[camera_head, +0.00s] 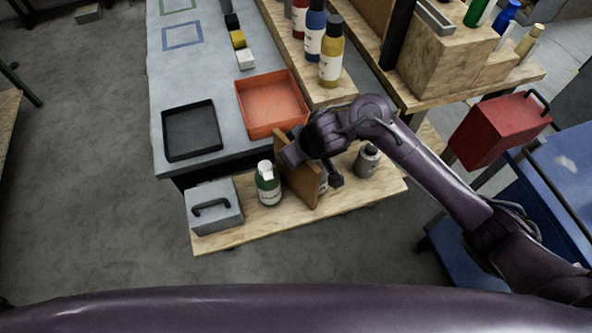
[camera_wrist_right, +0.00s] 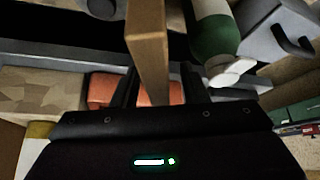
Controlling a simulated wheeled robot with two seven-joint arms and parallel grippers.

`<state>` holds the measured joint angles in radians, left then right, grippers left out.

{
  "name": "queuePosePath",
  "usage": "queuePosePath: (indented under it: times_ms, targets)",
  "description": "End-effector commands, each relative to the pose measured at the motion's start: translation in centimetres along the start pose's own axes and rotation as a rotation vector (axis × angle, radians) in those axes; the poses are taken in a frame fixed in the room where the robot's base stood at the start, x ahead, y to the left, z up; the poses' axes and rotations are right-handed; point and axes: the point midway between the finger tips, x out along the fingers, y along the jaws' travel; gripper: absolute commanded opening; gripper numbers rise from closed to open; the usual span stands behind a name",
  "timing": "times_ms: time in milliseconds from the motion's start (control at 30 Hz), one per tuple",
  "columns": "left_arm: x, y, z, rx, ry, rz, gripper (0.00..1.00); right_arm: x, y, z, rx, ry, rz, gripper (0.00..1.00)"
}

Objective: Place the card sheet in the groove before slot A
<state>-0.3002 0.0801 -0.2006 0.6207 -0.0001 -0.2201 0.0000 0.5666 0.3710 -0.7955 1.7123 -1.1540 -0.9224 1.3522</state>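A brown upright board (camera_head: 299,180), the only sheet-like thing near my gripper, stands on a low wooden shelf between a green bottle and a grey bottle. I cannot tell for sure that it is the card sheet. My right gripper (camera_head: 308,160) is at its upper part. In the right wrist view, the board (camera_wrist_right: 150,45) runs edge-on between the two fingers of the gripper (camera_wrist_right: 160,75). A gap shows between the board and the right-hand finger; contact on the left is unclear. I make out no groove or slot A marking. My left gripper is out of view.
The green bottle (camera_head: 268,184) stands close left of the board, with a grey handled box (camera_head: 213,207) beyond it. The grey bottle (camera_head: 367,160) stands right. Behind are a black tray (camera_head: 164,150) and an orange tray (camera_head: 242,121). A red box (camera_head: 497,130) stands far right.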

Motion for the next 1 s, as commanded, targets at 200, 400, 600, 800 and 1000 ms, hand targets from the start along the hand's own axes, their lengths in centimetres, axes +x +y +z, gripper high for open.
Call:
queuePosePath:
  times_ms: [200,400,600,800,1000]
  targets:
    - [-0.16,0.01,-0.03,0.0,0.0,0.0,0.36,0.2,-0.01,0.19,0.0,-0.002,0.0,0.4]
    - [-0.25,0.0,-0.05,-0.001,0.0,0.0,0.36,0.42,0.0,0.31,0.001,-0.002,0.0,0.4]
    - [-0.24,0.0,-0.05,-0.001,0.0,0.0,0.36,0.44,0.0,0.3,0.0,-0.001,0.0,0.4]
    - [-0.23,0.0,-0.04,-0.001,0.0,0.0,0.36,0.43,0.01,0.29,0.0,-0.001,0.0,0.19]
    - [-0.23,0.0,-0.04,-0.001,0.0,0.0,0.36,0.42,0.01,0.28,0.0,-0.001,0.0,0.0]
